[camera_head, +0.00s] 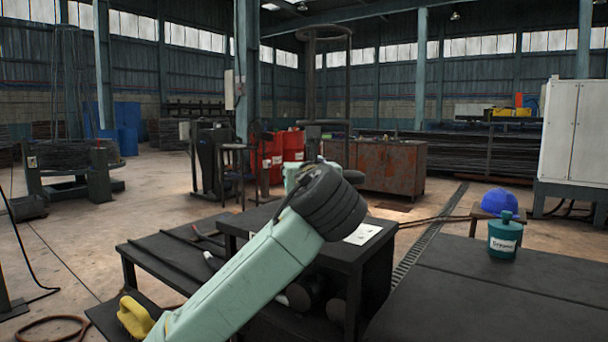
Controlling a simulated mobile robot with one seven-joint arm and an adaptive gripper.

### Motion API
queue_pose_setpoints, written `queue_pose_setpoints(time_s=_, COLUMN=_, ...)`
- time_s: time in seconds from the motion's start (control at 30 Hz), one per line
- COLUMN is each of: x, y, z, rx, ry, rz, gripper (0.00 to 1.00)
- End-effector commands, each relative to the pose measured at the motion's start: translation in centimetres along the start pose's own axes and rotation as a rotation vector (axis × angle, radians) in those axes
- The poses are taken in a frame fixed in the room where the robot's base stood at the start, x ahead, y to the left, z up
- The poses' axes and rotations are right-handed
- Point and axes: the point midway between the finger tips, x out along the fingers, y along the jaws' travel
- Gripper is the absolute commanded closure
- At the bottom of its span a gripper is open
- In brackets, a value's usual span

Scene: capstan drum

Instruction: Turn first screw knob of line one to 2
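I cannot make out any screw knob or numbered line in the head view. My pale green arm link with a dark ribbed joint rises from the bottom and covers part of the workbench. My gripper does not show in this view, so I cannot tell its state or what it is near.
A dark workbench (160,252) with tools stands in front, with a raised part holding a white paper (362,234). At right, a dark table (500,285) bears a teal labelled canister (504,238). A blue cap (498,201) lies behind it. Open floor (60,240) extends left.

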Motion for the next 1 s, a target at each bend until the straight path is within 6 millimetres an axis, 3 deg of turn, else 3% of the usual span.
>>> queue_pose_setpoints(time_s=0.27, x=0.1, y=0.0, z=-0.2, rx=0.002, ry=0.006, rz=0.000, gripper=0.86)
queue_pose_setpoints(time_s=0.3, x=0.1, y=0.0, z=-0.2, rx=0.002, ry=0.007, rz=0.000, gripper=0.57)
queue_pose_setpoints(time_s=0.57, x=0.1, y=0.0, z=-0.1, rx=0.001, ry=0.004, rz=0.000, gripper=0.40)
queue_pose_setpoints(time_s=0.87, x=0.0, y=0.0, z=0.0, rx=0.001, ry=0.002, rz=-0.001, gripper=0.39)
queue_pose_setpoints(time_s=1.0, x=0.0, y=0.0, z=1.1, rx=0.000, ry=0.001, rz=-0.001, gripper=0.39)
